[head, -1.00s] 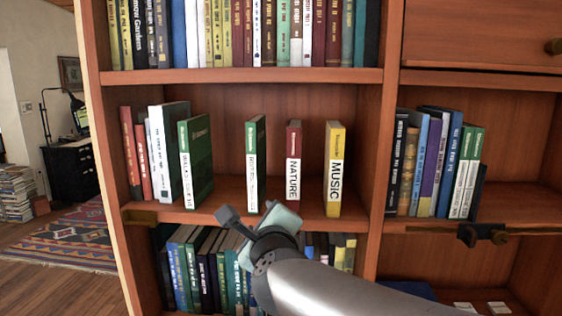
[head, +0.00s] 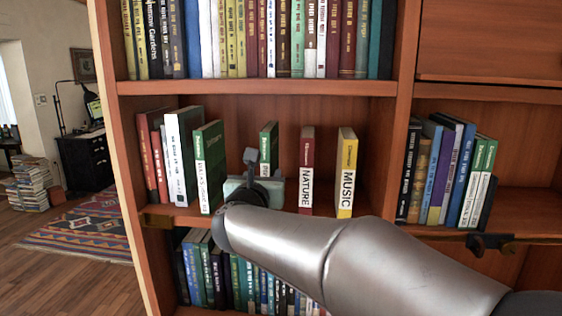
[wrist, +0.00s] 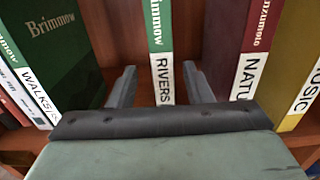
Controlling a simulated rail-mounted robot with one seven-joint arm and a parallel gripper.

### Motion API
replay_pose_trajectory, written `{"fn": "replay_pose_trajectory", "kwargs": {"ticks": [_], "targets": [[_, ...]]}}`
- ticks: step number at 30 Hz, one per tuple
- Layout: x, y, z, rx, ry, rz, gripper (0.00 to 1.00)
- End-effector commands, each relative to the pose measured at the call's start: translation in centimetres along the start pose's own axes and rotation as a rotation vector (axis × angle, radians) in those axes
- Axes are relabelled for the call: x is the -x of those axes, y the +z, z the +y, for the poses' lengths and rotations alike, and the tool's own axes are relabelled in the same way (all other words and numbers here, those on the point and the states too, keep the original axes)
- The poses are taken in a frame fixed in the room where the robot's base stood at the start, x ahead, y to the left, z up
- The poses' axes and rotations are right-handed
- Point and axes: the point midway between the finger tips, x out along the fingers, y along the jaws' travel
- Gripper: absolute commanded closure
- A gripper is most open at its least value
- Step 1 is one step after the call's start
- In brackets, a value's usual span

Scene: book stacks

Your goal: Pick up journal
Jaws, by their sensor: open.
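A green and white volume marked RIVERS stands upright on the middle shelf; its top (head: 268,138) shows above my gripper in the head view, and its spine (wrist: 158,45) is centred in the wrist view. No spine reads "journal". My gripper (wrist: 160,84) is open and empty, pointing at this spine with one finger to each side of it. In the wrist view there is a gap between each finger and the book. In the head view my gripper (head: 260,168) hides the lower part of the RIVERS volume.
A green WALKS volume (head: 209,165) stands left, beside white and red books. A dark red NATURE book (head: 306,165) and a yellow MUSIC book (head: 347,170) stand apart to the right. Full book rows fill the shelves above and below. An upright divider (head: 393,150) closes the right side.

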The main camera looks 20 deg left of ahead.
Motion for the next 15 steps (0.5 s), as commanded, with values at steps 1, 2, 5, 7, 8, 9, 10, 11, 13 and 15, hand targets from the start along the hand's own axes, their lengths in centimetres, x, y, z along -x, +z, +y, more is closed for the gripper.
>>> {"fn": "replay_pose_trajectory", "kwargs": {"ticks": [1, 2, 5, 7, 8, 9, 10, 11, 13, 15], "targets": [[-0.3, 0.1, 0.0, 0.000, 0.000, 0.000, 0.55], [-0.5, 0.0, 0.0, 0.000, 0.000, 0.000, 0.55], [-1.1, 0.1, -0.1, 0.001, -0.001, 0.001, 0.55], [-2.1, 0.2, -0.2, 0.003, -0.001, 0.002, 0.55], [-2.5, 0.3, -0.3, 0.003, -0.002, 0.002, 0.55], [-3.2, 0.3, -0.3, 0.003, -0.001, 0.002, 0.55], [-3.7, 0.3, -0.3, 0.003, 0.000, 0.003, 0.55], [-4.1, 0.2, -0.3, 0.003, 0.000, 0.002, 0.55], [-5.0, 0.1, -0.3, 0.002, -0.001, 0.001, 0.55], [-5.5, 0.0, -0.3, 0.001, 0.000, 0.001, 0.55]]}}
